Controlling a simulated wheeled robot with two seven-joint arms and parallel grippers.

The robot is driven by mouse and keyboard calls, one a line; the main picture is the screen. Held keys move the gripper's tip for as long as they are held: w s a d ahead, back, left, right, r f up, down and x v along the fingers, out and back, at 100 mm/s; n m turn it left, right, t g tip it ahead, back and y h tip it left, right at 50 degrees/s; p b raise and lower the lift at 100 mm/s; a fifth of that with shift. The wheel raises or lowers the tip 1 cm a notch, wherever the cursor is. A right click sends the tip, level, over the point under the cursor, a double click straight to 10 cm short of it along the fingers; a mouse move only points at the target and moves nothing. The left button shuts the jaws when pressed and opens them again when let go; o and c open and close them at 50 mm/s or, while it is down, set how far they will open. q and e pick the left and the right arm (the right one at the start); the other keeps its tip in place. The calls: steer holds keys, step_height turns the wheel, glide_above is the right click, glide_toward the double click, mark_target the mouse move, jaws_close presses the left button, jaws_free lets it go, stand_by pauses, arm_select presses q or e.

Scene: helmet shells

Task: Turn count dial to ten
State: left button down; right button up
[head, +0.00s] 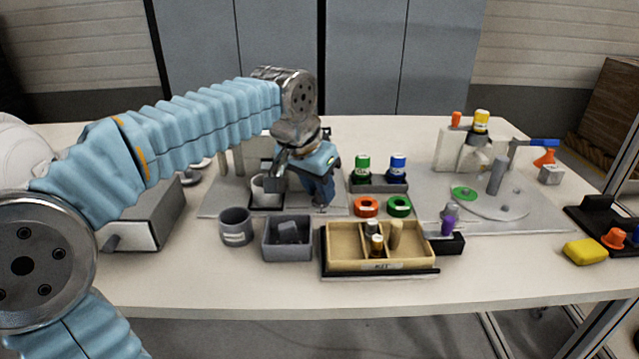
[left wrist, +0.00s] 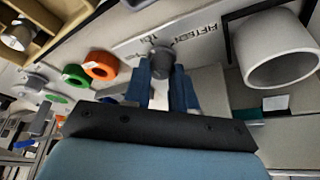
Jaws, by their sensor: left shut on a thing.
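The count dial (left wrist: 161,60) is a small grey round knob on a light panel in the left wrist view. Printed words lie beside it; one looks like FIFTEEN, and a shorter one is hard to read. My left gripper (left wrist: 163,78) has its two blue fingers closed on either side of the knob. In the head view my left gripper (head: 322,198) points down at the grey panel (head: 228,205) left of the green and blue bottles. It hides the dial there. I cannot read the dial's setting. My right gripper is not in view.
A grey cup (head: 236,227), a grey bin (head: 288,238) and a wooden kit tray (head: 380,268) stand in front. Orange (head: 366,206) and green (head: 399,206) rings lie to the right. A white cup (left wrist: 277,52) is close to the gripper. The table's front strip is clear.

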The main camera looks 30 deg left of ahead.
arm_select(q)
steer(key=shift+m, duration=0.7)
steer(key=c, duration=0.9)
jaws_free()
steer(key=v, duration=0.4)
steer(key=p+v, duration=0.1)
steer(key=v, duration=0.4)
steer(key=p+v, duration=0.1)
steer(key=v, duration=0.3)
steer(key=shift+a+r, duration=0.3)
steer(key=shift+r, duration=0.1)
